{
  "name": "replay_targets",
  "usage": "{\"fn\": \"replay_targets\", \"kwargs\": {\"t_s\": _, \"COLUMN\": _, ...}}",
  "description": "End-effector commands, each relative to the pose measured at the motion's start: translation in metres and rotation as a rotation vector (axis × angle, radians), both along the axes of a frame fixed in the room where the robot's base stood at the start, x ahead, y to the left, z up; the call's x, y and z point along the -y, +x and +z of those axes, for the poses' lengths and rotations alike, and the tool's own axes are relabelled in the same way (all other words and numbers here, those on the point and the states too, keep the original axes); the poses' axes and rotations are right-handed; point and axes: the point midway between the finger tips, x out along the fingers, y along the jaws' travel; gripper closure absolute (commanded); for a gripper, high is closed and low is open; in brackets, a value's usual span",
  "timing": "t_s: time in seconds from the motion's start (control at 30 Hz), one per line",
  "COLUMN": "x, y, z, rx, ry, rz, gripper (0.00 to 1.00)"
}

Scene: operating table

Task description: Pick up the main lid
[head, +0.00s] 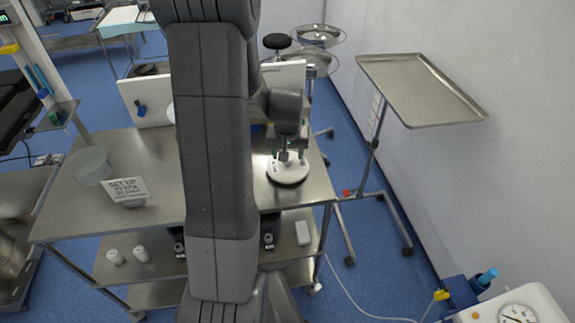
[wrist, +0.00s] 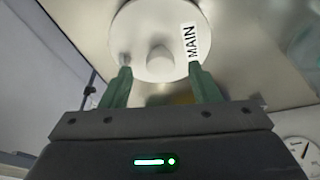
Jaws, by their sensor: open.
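The main lid (head: 290,173) is a round white disc on the steel table, right of my arm in the head view. In the wrist view the lid (wrist: 155,22) shows a central knob (wrist: 160,59) and a label reading MAIN (wrist: 190,42). My gripper (wrist: 160,72) is open, with its two green fingers apart on either side of the knob and nothing between them that I can see held. In the head view my gripper (head: 287,156) is just over the lid. I cannot tell the exact gap to the knob.
The steel table (head: 160,165) holds a clear bowl (head: 88,165) and a small sign (head: 126,191) at the left. My arm hides the table's middle. A tray stand (head: 420,90) stands to the right near the wall. A dial device (head: 515,312) is at lower right.

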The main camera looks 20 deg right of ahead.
Motion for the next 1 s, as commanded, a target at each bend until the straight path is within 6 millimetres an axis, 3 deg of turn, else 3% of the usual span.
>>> {"fn": "replay_targets", "kwargs": {"t_s": 0.2, "x": 0.002, "y": 0.004, "z": -0.016, "rx": 0.0, "ry": 0.0, "rz": 0.0, "gripper": 0.44}}
{"fn": "replay_targets", "kwargs": {"t_s": 0.47, "x": 0.002, "y": 0.005, "z": -0.018, "rx": 0.001, "ry": 0.0, "rz": -0.001, "gripper": 0.44}}
{"fn": "replay_targets", "kwargs": {"t_s": 0.73, "x": 0.002, "y": 0.005, "z": -0.017, "rx": 0.001, "ry": 0.0, "rz": -0.001, "gripper": 0.97}}
{"fn": "replay_targets", "kwargs": {"t_s": 1.0, "x": 0.002, "y": 0.005, "z": -0.017, "rx": 0.002, "ry": -0.001, "rz": -0.001, "gripper": 1.0}}
